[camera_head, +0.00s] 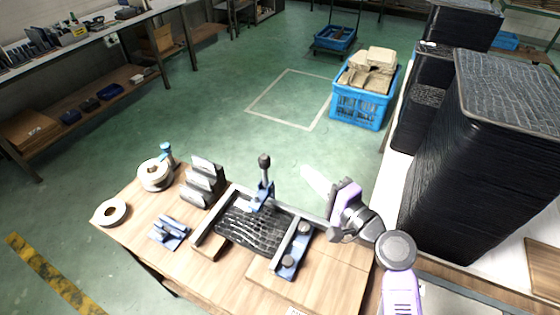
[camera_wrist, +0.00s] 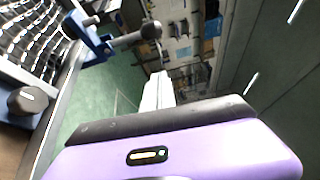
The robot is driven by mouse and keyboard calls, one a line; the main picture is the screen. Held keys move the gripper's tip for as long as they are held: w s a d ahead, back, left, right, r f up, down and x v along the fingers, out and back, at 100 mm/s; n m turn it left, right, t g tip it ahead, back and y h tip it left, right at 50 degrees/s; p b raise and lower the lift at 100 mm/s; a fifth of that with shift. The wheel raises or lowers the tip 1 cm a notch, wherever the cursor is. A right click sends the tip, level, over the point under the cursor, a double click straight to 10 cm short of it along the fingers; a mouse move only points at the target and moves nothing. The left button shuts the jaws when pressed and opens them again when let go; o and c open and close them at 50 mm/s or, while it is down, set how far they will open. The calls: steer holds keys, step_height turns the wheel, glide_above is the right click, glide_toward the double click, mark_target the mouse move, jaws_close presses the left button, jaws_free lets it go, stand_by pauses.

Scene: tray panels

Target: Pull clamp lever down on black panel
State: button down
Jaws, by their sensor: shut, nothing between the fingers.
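The black panel (camera_head: 255,232) lies in a metal frame on the wooden table; its textured surface shows at the upper left of the wrist view (camera_wrist: 32,45). A blue clamp (camera_head: 259,198) stands at the panel's far edge. Its lever, with a dark knob (camera_head: 264,160), points upward. In the wrist view the clamp (camera_wrist: 90,40) and the lever knob (camera_wrist: 150,29) are at the upper left. My gripper (camera_head: 312,178), with pale fingers, is shut and empty, to the right of the lever and apart from it. The fingertips (camera_wrist: 157,76) also show in the wrist view.
A blue bracket with dark knobs (camera_head: 290,258) borders the panel's right side. Grey blocks (camera_head: 203,182), a tape roll (camera_head: 110,212), a round spool (camera_head: 155,175) and a small blue fixture (camera_head: 169,232) sit to the left. Tall black stacks (camera_head: 500,150) stand at right.

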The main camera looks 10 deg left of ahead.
mark_target(265, 173)
steer(key=w+a+p, duration=0.3)
steer(key=w+a, duration=0.1)
steer(key=a, duration=0.4)
steer(key=shift+a, duration=0.3)
steer(key=shift+s+f, duration=0.1)
steer(key=shift+f, duration=0.05)
stand_by(0.4)
